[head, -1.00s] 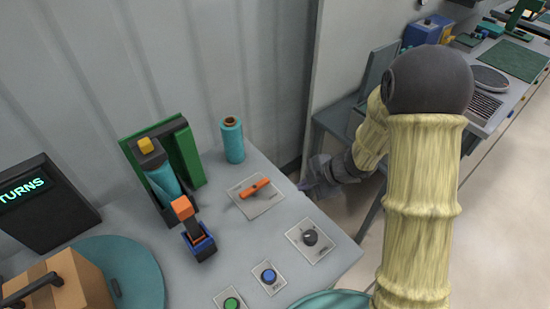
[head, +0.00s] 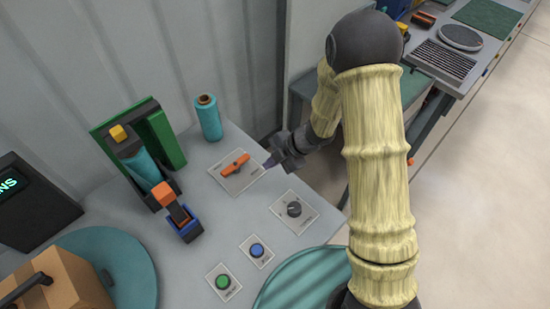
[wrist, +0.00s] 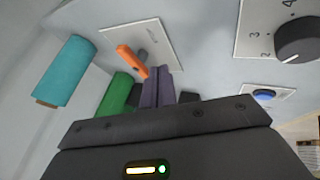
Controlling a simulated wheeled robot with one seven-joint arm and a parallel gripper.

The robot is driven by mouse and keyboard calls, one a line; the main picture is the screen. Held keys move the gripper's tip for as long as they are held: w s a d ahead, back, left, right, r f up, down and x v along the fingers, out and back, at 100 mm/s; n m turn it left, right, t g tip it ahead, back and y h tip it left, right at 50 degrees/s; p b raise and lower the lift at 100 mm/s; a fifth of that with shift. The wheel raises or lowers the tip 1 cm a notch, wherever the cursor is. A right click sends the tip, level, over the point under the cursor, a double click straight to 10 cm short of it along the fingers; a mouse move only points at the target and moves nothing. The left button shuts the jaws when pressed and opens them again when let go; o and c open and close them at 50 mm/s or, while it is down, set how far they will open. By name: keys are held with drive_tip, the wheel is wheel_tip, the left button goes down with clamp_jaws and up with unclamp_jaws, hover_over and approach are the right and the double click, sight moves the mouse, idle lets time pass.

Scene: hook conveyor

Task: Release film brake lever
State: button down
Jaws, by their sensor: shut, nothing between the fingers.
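An orange lever (head: 235,163) sits on a light labelled plate (head: 243,181) on the grey worktop; its label is too small to read. In the head view it slants up to the right. It also shows in the wrist view (wrist: 131,60), just ahead and left of the fingertips. My gripper (head: 270,163) is shut and empty, right of the lever and near the plate's right edge. In the wrist view its purple-grey fingers (wrist: 158,86) are together, and their tips look close to the lever; I cannot tell whether they touch.
A teal film roll (head: 208,118) stands behind the lever. Left are a green frame with a roll (head: 165,136) and an orange-topped handle in a blue base (head: 185,226). In front are a dark dial (head: 294,209), a blue button (head: 257,250) and a green button (head: 223,282).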

sight(236, 165)
drive_tip(key=x, duration=0.5)
drive_tip(key=w+a+p, duration=0.1)
drive_tip(key=w+a, duration=0.1)
drive_tip(key=shift+w+a+p, duration=0.1)
drive_tip(key=shift+a+p, duration=0.2)
drive_tip(key=shift+p, duration=0.1)
drive_tip(key=shift+w+a+f, duration=0.1)
drive_tip(key=shift+w+a, duration=0.2)
